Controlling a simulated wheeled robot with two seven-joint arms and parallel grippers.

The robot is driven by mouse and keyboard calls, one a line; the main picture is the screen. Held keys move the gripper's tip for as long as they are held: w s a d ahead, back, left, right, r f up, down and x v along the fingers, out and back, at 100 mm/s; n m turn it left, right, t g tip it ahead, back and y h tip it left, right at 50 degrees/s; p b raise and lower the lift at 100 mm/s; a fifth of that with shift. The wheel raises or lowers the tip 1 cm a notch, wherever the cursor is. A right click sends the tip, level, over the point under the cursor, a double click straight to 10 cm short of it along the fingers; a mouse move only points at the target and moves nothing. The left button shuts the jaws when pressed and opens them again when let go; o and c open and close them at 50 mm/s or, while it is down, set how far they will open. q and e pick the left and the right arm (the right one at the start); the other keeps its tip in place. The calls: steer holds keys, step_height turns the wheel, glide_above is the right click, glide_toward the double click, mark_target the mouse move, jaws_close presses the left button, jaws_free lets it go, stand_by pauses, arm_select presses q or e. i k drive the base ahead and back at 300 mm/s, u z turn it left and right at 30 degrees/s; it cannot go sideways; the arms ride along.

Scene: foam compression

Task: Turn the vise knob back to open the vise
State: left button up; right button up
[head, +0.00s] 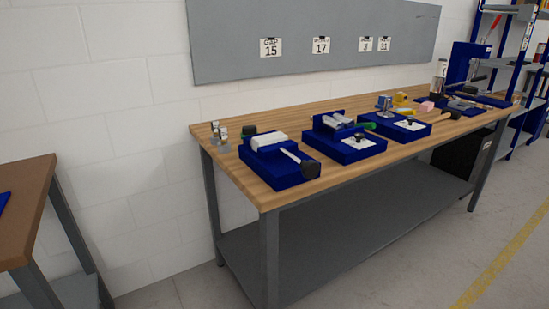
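No part of either gripper shows in the head view. I stand back from a long wooden-topped workbench (262,191). Three blue stations stand on it in a row. The middle station (343,152) carries a grey, vise-like piece (337,120) at its back and a small dark knob (357,137) on a white plate. The right station (395,133) has a similar dark knob (410,119) on a white plate.
Small metal parts (221,136) stand at the bench's left end. A blue press-like machine (462,62) and shelving (517,60) are at the far right. A brown table (24,190) is at the left edge. The floor in front of the bench is clear.

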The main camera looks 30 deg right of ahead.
mark_target(310, 169)
steer(key=k, duration=0.65)
steer(key=z, duration=0.6)
steer(key=i, duration=1.25)
steer(key=u, duration=0.6)
